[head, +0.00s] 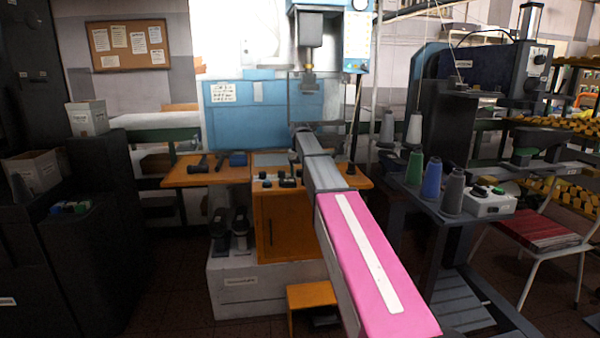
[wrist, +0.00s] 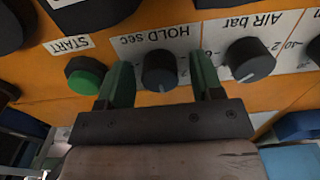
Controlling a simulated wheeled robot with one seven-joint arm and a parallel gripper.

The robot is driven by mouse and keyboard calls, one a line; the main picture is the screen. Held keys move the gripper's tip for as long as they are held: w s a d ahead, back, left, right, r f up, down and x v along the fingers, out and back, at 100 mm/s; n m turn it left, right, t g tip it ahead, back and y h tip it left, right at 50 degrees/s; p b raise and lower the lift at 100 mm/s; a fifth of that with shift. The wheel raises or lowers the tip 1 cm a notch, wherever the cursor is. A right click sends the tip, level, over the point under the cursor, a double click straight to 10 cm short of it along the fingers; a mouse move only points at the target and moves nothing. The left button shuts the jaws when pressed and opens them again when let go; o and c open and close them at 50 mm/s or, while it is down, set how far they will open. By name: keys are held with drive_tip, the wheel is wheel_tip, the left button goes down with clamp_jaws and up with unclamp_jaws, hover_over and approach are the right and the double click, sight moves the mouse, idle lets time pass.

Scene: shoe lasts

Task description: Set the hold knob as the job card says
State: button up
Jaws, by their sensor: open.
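The hold knob (wrist: 159,70) is a dark round knob under an upside-down "HOLD sec" label (wrist: 155,38) in the wrist view. Its pale pointer mark faces the bottom of the picture. My gripper (wrist: 162,78) is open, with one green-grey finger on each side of the knob. A gap shows at the right finger; contact at the left finger cannot be told. The fingers and gripper body hide most of the knob's scale. In the head view, a white notice (head: 222,92) hangs on the blue machine; its writing is too small to read, and whether it is the job card is unclear.
A green START button (wrist: 85,75) sits just left of the left finger. The "AIR bar" knob (wrist: 249,60) is close to the right finger. The orange bench (head: 205,172) carries dark tools. Thread cones (head: 432,178) stand on the table at right.

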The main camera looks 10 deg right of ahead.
drive_tip(key=c, duration=0.9)
drive_tip(key=m, duration=0.4)
drive_tip(key=shift+m, duration=2.3)
drive_tip(key=o, duration=0.9)
drive_tip(key=shift+r, duration=0.1)
